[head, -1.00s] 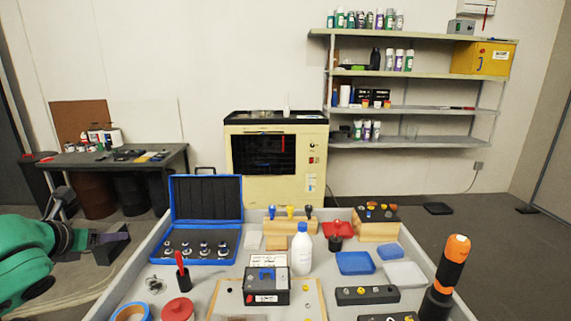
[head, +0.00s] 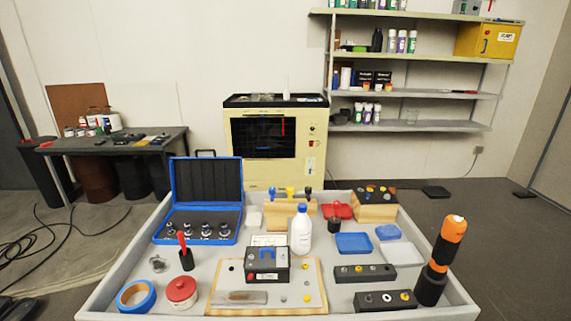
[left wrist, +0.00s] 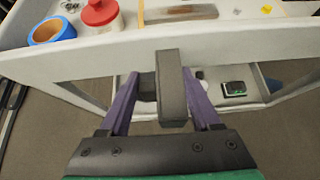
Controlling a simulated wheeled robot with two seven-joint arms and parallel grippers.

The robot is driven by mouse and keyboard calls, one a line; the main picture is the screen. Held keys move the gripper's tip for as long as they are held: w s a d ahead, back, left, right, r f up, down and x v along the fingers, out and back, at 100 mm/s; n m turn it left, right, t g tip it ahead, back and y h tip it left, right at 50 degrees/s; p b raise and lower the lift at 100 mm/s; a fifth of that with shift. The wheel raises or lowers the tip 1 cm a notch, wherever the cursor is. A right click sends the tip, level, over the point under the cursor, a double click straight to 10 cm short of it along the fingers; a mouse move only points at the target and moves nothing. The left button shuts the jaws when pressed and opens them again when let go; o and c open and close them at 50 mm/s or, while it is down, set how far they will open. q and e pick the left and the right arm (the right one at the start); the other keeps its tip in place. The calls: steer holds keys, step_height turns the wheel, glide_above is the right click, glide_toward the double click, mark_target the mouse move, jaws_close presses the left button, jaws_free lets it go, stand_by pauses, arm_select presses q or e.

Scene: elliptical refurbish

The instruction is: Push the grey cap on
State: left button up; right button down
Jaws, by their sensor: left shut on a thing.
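In the left wrist view my left gripper (left wrist: 160,100) has purple fingers and is shut on a dark grey piece (left wrist: 172,88). I cannot tell for sure that this piece is the grey cap. It shows in front of the pale outer wall of the tray (left wrist: 75,58), below its rim. In the head view a black box with a blue top part (head: 267,265) stands on a wooden board (head: 313,283). No grey cap is clearly recognisable there. My left gripper is outside the head view, and my right gripper is in no view.
The tray also holds a white bottle (head: 300,230), an open blue case (head: 206,205), a red-lidded jar (head: 181,290), blue tape (head: 136,296), dark blocks (head: 364,274) and an orange-black tool (head: 440,258). A shelf below the tray carries a small device (left wrist: 236,88).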

arm_select(q)
steer(key=d+h, duration=0.1)
steer(key=d, duration=0.4)
steer(key=shift+y, duration=0.5)
steer(key=a, duration=0.4)
steer(key=shift+s+a+f, duration=0.2)
steer(key=shift+a, duration=0.15)
steer(key=d+r+m+h, duration=0.1)
steer(key=r+m+h, duration=0.1)
steer(key=d+r+m+g+h, duration=0.1)
steer(key=d+r+m+h, duration=0.1)
steer(key=m, duration=0.1)
steer(key=shift+w+d+h, duration=0.2)
steer(key=shift+d+h, duration=0.1)
steer(key=d+r+m+g+h, duration=0.2)
steer(key=m+h, duration=0.1)
steer(key=shift+d+r+m, duration=0.25)
steer(key=shift+r+m, duration=0.05)
steer(key=shift+r, duration=0.1)
steer(key=d+r+m+g+h, duration=0.1)
steer(key=d+r+m+g, duration=0.1)
steer(key=m, duration=0.1)
steer(key=d+r+m+g+h, duration=0.1)
steer(key=d+r+m+g, duration=0.1)
steer(key=r+m+g, duration=0.1)
steer(key=d+r+m+g+h, duration=0.1)
steer(key=d+r+m+g, duration=0.1)
steer(key=shift+w+d+r+m+g+h, duration=0.2)
steer(key=shift+d+m+g+h, duration=0.1)
steer(key=shift+m, duration=0.1)
